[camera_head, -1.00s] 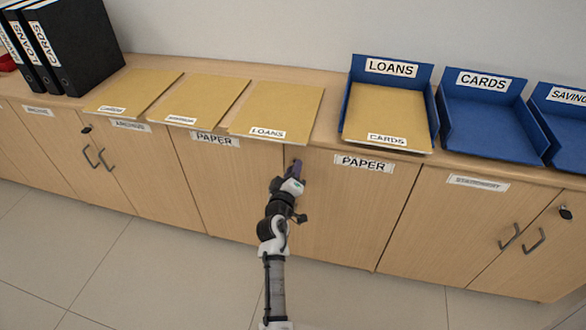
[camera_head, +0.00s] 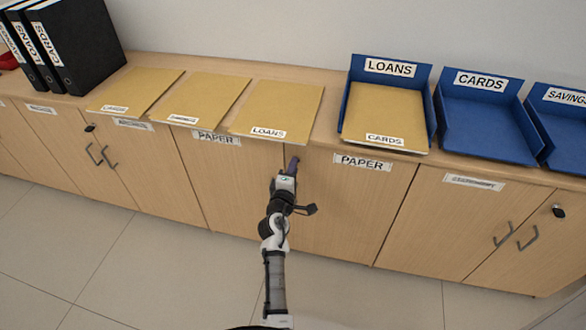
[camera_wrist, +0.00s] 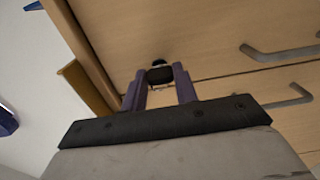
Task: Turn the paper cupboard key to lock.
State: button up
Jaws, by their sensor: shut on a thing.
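The paper cupboard has two wooden doors, left (camera_head: 222,185) and right (camera_head: 350,210), each with a PAPER label. My gripper (camera_head: 292,164) is at the top of the seam between these doors, just below the counter edge. In the wrist view my gripper (camera_wrist: 160,88) has its two purple fingers on either side of the dark key head (camera_wrist: 160,75), close against the door face. It is shut on the key. The key's shaft and the lock are mostly hidden, and in the head view my gripper covers the key.
Tan folders (camera_head: 272,110) lie on the counter (camera_head: 330,135) above the doors. A blue LOANS tray (camera_head: 433,110) with a CARDS folder and other blue trays (camera_head: 490,130) stand right. Black binders (camera_head: 78,50) stand left. Door handles (camera_wrist: 285,95) show in the wrist view. The floor is clear.

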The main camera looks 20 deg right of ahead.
dwell(0.4)
jog(key=o, duration=1)
jog(key=b+v, duration=0.2)
jog(key=v, duration=1.1)
jog(key=shift+s+a, duration=0.25)
jog(key=shift+s, duration=0.1)
